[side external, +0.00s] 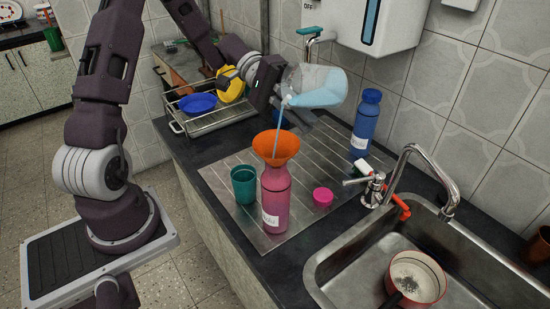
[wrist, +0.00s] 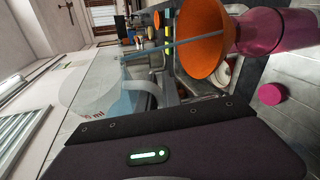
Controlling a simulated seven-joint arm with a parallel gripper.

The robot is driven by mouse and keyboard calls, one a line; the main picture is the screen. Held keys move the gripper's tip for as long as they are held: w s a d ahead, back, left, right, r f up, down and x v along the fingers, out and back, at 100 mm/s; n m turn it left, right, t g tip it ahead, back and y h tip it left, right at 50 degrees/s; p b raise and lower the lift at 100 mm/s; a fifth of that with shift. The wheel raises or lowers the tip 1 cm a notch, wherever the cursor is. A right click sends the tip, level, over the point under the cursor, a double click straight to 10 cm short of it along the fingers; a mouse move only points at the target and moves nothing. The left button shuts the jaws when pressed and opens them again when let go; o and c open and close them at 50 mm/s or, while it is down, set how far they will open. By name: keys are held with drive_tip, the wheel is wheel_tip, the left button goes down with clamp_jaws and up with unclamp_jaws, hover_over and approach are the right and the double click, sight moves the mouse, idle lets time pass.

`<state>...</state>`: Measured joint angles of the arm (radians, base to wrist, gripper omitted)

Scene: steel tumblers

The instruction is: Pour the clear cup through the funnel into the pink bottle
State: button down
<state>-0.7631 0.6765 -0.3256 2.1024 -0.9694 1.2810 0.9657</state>
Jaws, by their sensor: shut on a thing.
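The clear cup (side external: 315,86) is held by my gripper (side external: 284,98) above and to the right of the funnel, tipped far over toward the left. Pale blue liquid lies inside the cup, and a thin stream runs from its lip down into the orange funnel (side external: 276,146). The funnel sits upright in the mouth of the pink bottle (side external: 275,205), which stands on the steel drainboard. In the wrist view the clear cup (wrist: 115,90), the stream, the orange funnel (wrist: 200,40) and the pink bottle (wrist: 262,30) also show. My fingertips are partly hidden.
A teal tumbler (side external: 244,185) stands close left of the bottle, and a pink cap (side external: 323,196) lies to its right. A blue bottle (side external: 366,124) stands behind. The tap (side external: 410,165) and the sink (side external: 340,262) with a pan (side external: 415,278) are at right. A dish rack (side external: 205,115) is behind left.

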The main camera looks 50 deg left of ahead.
drive_tip(key=shift+s+f+m+p, duration=0.1)
drive_tip(key=shift+f+m+p, duration=0.15)
drive_tip(key=shift+p, duration=0.25)
idle(0.4)
drive_tip(key=shift+w+r+m+t+h+p, duration=0.2)
drive_tip(key=shift+r+m+t+h+p, duration=0.25)
drive_tip(key=shift+m+p, duration=0.25)
idle(0.8)
drive_tip(key=shift+f, duration=0.15)
